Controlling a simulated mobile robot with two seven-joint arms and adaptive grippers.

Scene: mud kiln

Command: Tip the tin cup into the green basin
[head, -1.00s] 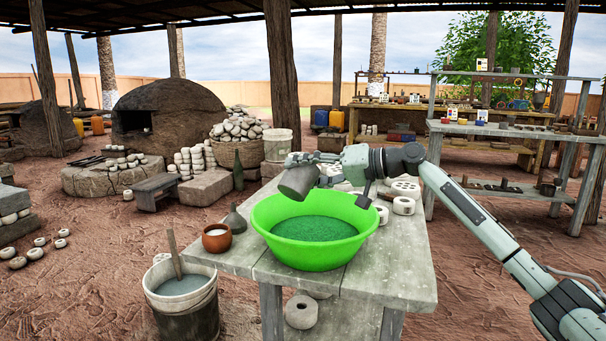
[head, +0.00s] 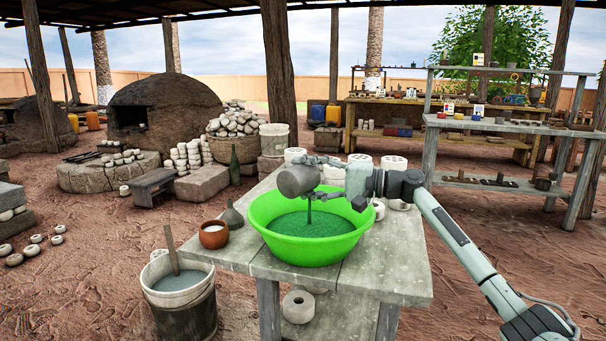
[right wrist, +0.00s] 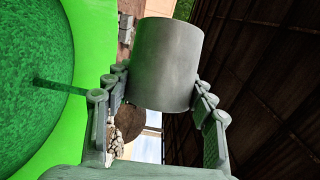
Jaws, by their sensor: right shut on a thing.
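The tin cup (head: 297,181) is a dull grey cylinder, tilted far over above the green basin (head: 268,241). A thin dark green stream (head: 309,211) falls from it into the green grainy contents of the basin. My right gripper (head: 315,171) is shut on the cup and holds it above the basin's back part. In the right wrist view the cup (right wrist: 166,64) sits between the two fingers of the gripper (right wrist: 160,92), with the basin (right wrist: 98,40) at the left. The cup's inside is hidden. My left gripper is not in view.
The basin stands on a grey table (head: 375,270). A brown clay pot (head: 213,236) and a grey funnel-shaped thing (head: 232,217) stand at its left. Pale round pieces (head: 394,166) stand at the back. A bucket (head: 178,295) with a stick is on the ground at left.

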